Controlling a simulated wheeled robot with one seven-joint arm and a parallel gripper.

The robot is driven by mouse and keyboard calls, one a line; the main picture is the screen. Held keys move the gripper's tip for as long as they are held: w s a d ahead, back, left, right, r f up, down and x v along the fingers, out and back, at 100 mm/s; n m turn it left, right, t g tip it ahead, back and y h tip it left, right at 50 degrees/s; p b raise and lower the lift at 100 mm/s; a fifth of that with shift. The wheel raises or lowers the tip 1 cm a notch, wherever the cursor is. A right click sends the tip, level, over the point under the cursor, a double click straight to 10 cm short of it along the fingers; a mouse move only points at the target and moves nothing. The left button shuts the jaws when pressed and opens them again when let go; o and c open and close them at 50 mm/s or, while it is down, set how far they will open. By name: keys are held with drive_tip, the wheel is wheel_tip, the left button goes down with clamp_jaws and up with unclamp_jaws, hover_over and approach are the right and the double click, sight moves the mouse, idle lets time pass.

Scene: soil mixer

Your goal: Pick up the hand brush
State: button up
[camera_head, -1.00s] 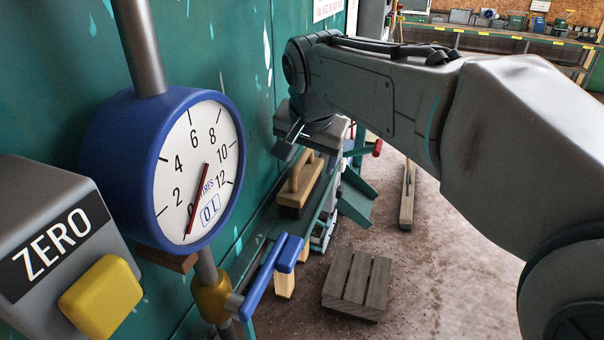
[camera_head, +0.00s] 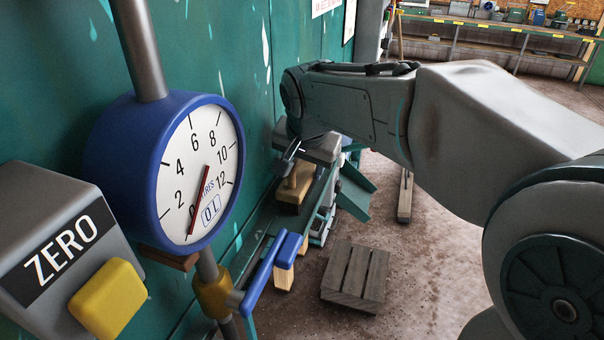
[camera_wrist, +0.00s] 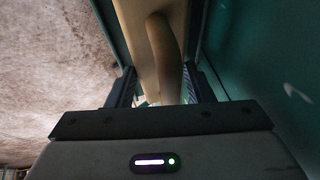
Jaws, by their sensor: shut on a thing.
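The hand brush (camera_head: 289,193) is a pale wooden block with a raised handle, on the narrow ledge along the green wall. My gripper (camera_head: 288,165) is at the brush, and my arm and wrist hide its far part. In the wrist view the brush (camera_wrist: 142,40) runs up the middle, its curved handle (camera_wrist: 166,50) between the two dark fingers of my gripper (camera_wrist: 158,88). The gripper is shut on the brush. Whether the brush is clear of the ledge cannot be told.
The ledge (camera_head: 262,218) runs along the green wall (camera_head: 225,45). A blue lever (camera_head: 272,270) and a large dial gauge (camera_head: 197,180) stand in front. A wooden slatted platform (camera_head: 355,276) lies on the floor. The floor to the right is largely clear.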

sight(308, 171)
drive_tip(key=shift+r, duration=0.1)
drive_tip(key=shift+r, duration=0.45)
drive_tip(key=r, duration=0.1)
drive_tip(key=r+b, duration=0.1)
drive_tip(key=r, duration=0.1)
drive_tip(key=shift+s+d+r, duration=0.1)
drive_tip(key=shift+d+r, duration=0.2)
drive_tip(key=shift+d, duration=0.1)
drive_tip(key=s+d+r, duration=0.2)
drive_tip(key=d+r, duration=0.1)
drive_tip(key=d, duration=0.2)
drive_tip(key=s+d+r+b, duration=0.1)
drive_tip(key=s+d+r, duration=0.1)
drive_tip(key=d, duration=0.3)
drive_tip(key=shift+r, duration=0.7)
drive_tip(key=shift+o, duration=1.3)
drive_tip(key=shift+w+d, duration=0.1)
drive_tip(key=shift+c, duration=0.4)
